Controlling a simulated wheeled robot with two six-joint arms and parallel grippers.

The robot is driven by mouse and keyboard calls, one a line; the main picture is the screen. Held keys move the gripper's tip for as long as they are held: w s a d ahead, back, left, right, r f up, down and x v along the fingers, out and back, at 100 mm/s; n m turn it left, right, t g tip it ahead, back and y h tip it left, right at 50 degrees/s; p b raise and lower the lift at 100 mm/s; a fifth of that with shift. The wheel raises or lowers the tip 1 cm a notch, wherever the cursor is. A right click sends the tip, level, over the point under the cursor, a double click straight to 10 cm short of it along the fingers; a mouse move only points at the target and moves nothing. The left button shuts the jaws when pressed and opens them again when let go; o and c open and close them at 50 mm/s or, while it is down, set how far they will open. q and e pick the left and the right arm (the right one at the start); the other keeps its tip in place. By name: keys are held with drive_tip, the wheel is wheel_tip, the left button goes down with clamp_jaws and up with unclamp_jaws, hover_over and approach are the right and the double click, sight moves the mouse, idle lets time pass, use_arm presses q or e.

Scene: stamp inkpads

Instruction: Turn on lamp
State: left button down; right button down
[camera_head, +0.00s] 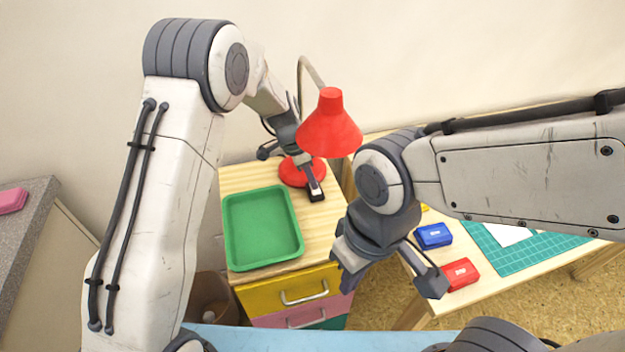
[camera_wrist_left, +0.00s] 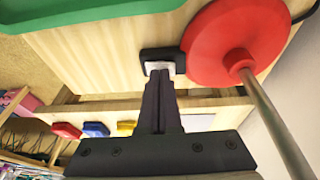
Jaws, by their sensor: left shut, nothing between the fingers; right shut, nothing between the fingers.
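The red lamp has a conical shade (camera_head: 330,125) on a thin bent pole and a round red base (camera_head: 290,172) on the wooden cabinet top. A small black switch box with a white button (camera_head: 316,196) sits beside the base. In the left wrist view the switch (camera_wrist_left: 161,56) lies right at my fingertips, next to the red base (camera_wrist_left: 228,40). My left gripper (camera_head: 315,186) is shut and empty, pointing down at the button; I cannot tell whether it touches or presses it. My right gripper (camera_head: 346,280) is shut and empty, in front of the cabinet.
A green tray (camera_head: 232,262) lies on the cabinet, left of the lamp. A yellow drawer (camera_head: 262,298) and a pink one are below. On the right table are a blue inkpad (camera_head: 433,236), a red inkpad (camera_head: 461,274) and a green mat (camera_head: 545,250).

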sight(312, 190)
use_arm(q)
drive_tip(key=r+p, duration=0.1)
drive_tip(key=r, duration=0.1)
drive_tip(key=r+p, duration=0.1)
drive_tip(key=r, duration=0.2)
drive_tip(key=shift+s, duration=0.2)
wheel_tip(312, 190, up, 8)
drive_tip(key=s+a, duration=0.2)
drive_tip(key=shift+s+b, duration=0.35)
drive_tip(key=s+a+f+n+t+y, duration=0.2)
drive_tip(key=s+a+f+n+y, duration=0.1)
drive_tip(key=s+a+n, duration=1.3)
drive_tip(key=s+d+r+m+g+p, duration=0.2)
drive_tip(key=s+d+r+m+p, duration=0.3)
drive_tip(key=s+d+r+m, duration=0.3)
drive_tip(key=s+d+r, duration=0.3)
drive_tip(key=s+d, duration=0.3)
drive_tip(key=d, duration=0.1)
drive_tip(key=shift+s+m+g+h+p, duration=0.2)
drive_tip(key=shift+m+g+h+p, duration=0.1)
drive_tip(key=shift+m, duration=0.1)
